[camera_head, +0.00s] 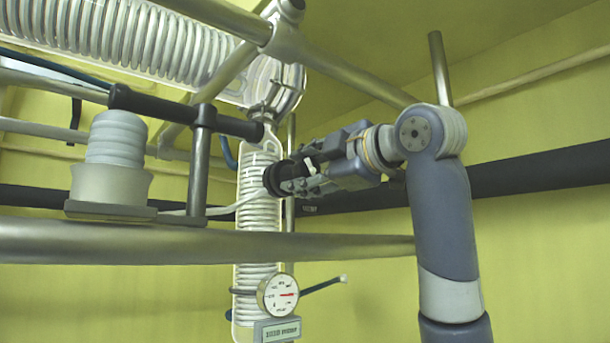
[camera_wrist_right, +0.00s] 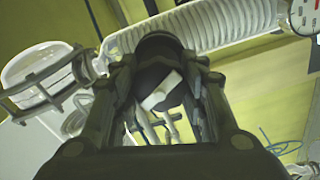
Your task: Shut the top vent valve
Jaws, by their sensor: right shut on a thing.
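My right gripper (camera_head: 285,178) reaches in from the right beside the upright glass coil column. It is shut on a black round knob (camera_head: 271,180), which looks like the vent valve's handle, in front of the column. In the right wrist view, the dark knob (camera_wrist_right: 158,55) sits between the two fingers of the gripper (camera_wrist_right: 160,85), with a white band-like piece across it. The fingers hide the knob's sides, and I cannot tell the valve's setting. My left gripper is not in view.
The glass coil column (camera_head: 257,215) stands behind the knob, with a round gauge (camera_head: 278,296) below. A black T-shaped handle (camera_head: 200,117) and a ribbed grey cylinder (camera_head: 116,140) stand to the left. Metal frame bars (camera_head: 200,245) cross in front and above.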

